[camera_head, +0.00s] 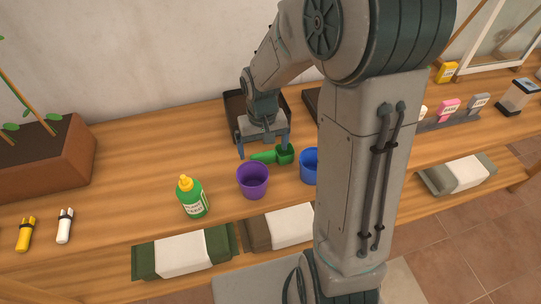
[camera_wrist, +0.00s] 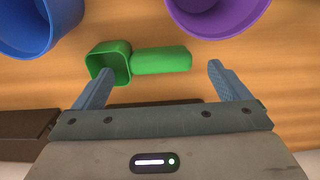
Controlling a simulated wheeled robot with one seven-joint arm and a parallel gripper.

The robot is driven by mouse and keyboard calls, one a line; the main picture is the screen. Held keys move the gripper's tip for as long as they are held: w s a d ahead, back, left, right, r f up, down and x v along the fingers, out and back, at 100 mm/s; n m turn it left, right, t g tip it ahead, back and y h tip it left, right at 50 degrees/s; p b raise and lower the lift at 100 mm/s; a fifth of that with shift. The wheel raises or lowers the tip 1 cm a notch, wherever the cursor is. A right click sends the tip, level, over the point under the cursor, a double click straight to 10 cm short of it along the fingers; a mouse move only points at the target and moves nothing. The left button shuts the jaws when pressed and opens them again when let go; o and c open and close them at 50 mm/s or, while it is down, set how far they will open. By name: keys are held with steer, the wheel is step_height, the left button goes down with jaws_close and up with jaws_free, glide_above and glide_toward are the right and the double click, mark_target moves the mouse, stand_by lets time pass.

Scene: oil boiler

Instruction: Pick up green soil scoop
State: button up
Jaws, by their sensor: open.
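The green soil scoop (camera_head: 275,156) lies on the wooden table, behind the purple and blue pots. In the wrist view the scoop (camera_wrist: 160,60) shows its square hollow head at left and its thick handle at right. My gripper (camera_head: 264,150) is open and empty, just above and beside the scoop. In the wrist view my gripper's fingertips (camera_wrist: 163,80) are spread apart, the left one near or overlapping the scoop's head and the right one beyond the handle's end. I cannot tell whether the left finger touches the head.
A purple pot (camera_head: 253,181) and a blue pot (camera_head: 309,165) stand close in front of the scoop. A dark tray (camera_head: 235,103) lies behind my gripper. A green bottle (camera_head: 192,198) with a yellow cap stands at front left.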

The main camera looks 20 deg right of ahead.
mark_target(263, 154)
step_height(263, 154, down, 3)
steer(key=shift+s+f, duration=0.1)
steer(key=shift+f, duration=0.1)
steer(key=c, duration=1)
steer(key=shift+c, duration=0.2)
steer(key=shift+r, duration=0.1)
steer(key=shift+r, duration=0.4)
steer(key=r, duration=0.3)
steer(key=shift+w+d+r, duration=0.2)
steer(key=shift+d+r, duration=0.05)
steer(key=shift+r, duration=0.05)
steer(key=w+d+r, duration=0.5)
steer(key=d+r, duration=0.1)
steer(key=d, duration=0.3)
steer(key=shift+w+d+r+b, duration=0.25)
steer(key=shift+d+b, duration=0.1)
steer(key=shift+b, duration=0.1)
